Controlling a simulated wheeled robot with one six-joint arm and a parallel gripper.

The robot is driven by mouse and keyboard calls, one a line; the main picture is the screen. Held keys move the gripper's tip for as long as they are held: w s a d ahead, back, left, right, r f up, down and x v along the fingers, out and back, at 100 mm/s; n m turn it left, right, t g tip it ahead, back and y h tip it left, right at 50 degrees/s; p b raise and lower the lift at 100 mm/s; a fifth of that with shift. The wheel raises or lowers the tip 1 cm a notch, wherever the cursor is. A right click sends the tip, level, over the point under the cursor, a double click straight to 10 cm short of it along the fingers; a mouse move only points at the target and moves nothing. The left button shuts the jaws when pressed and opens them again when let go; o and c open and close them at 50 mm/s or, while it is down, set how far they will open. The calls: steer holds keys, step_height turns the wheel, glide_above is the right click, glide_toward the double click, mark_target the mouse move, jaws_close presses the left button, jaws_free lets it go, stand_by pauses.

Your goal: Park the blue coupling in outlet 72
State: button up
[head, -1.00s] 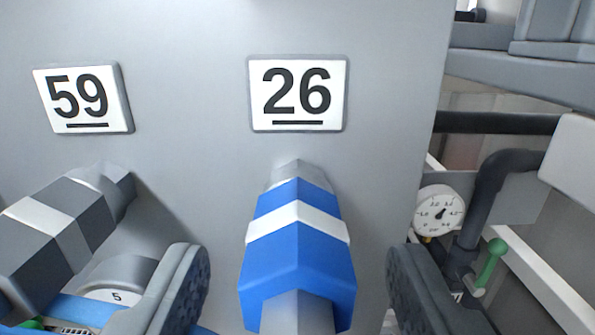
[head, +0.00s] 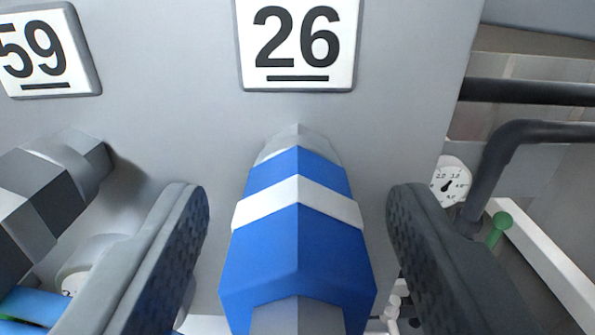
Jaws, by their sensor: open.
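The blue coupling (head: 297,254) with a white band sits on the outlet under the plate marked 26 (head: 297,42), on a grey panel. It points out toward the camera. My gripper (head: 298,215) is open, with one dark padded finger on each side of the coupling. A gap shows between the coupling and each finger, so neither touches it. No plate marked 72 is in view.
A dark grey coupling (head: 50,190) with a light band sits under the plate marked 59 (head: 42,55), left of my left finger. At right, beyond the panel's edge, are a dark pipe (head: 490,165), a round gauge (head: 450,183) and a green-handled valve (head: 500,228).

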jaws_close()
steer(key=shift+s, duration=3)
